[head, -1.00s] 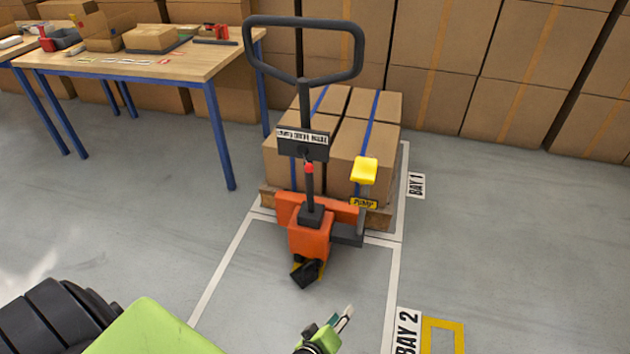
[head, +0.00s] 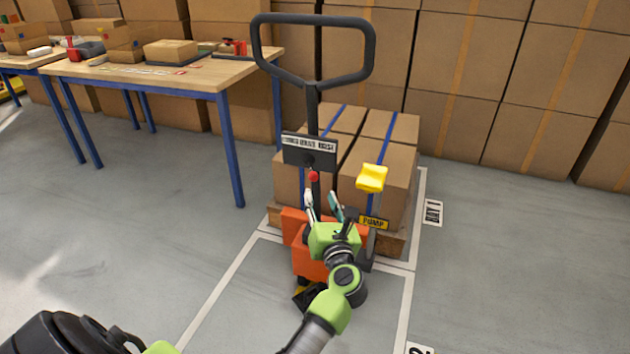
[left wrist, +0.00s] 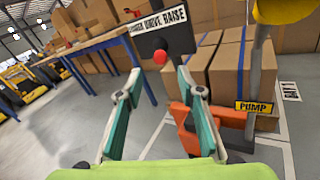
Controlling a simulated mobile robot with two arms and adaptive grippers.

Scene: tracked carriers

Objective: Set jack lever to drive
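The orange pallet jack (head: 294,222) stands at a loaded pallet, with its dark loop handle (head: 372,50) upright. The jack lever's red knob (head: 313,176) sits just below a dark plate (head: 300,155) lettered lower, drive, raise; in the left wrist view the red knob (left wrist: 160,57) is under the drive word, near the plate's middle. My left gripper (head: 322,200) is open and empty just in front of the knob. In the left wrist view its fingers (left wrist: 160,78) stand either side of the knob's line, apart from it. My right gripper is not in view.
A yellow pump pedal (head: 372,178) with a pump label (head: 373,222) is close on the right. Strapped cartons (head: 385,160) sit on the pallet behind. A wooden table (head: 180,82) stands left, and stacked boxes line the back. Floor to the right is clear.

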